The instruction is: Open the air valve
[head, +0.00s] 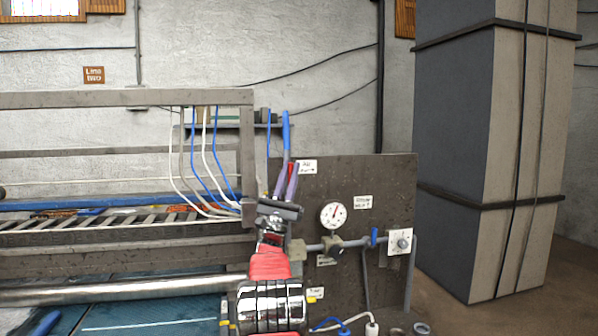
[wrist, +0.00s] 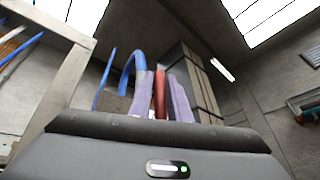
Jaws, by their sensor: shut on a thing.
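My gripper (head: 291,170) reaches up in front of the left part of the dark panel. Its purple fingers are shut on a red handle, which shows as a small red strip between them in the head view (head: 290,169). The wrist view shows the red handle (wrist: 160,94) upright between the purple fingers (wrist: 160,90). A white label starting with "Air" (head: 307,167) is just right of the fingertips. A blue hose (head: 286,130) rises behind and above the handle. The valve body is hidden behind my fingers and wrist.
The dark panel (head: 390,185) carries a round gauge (head: 334,215), a horizontal pipe with a blue lever (head: 374,237) and a white dial plate (head: 400,242). A metal frame with hoses (head: 130,97) stands close on the left. A tall grey column (head: 455,130) stands right of the panel.

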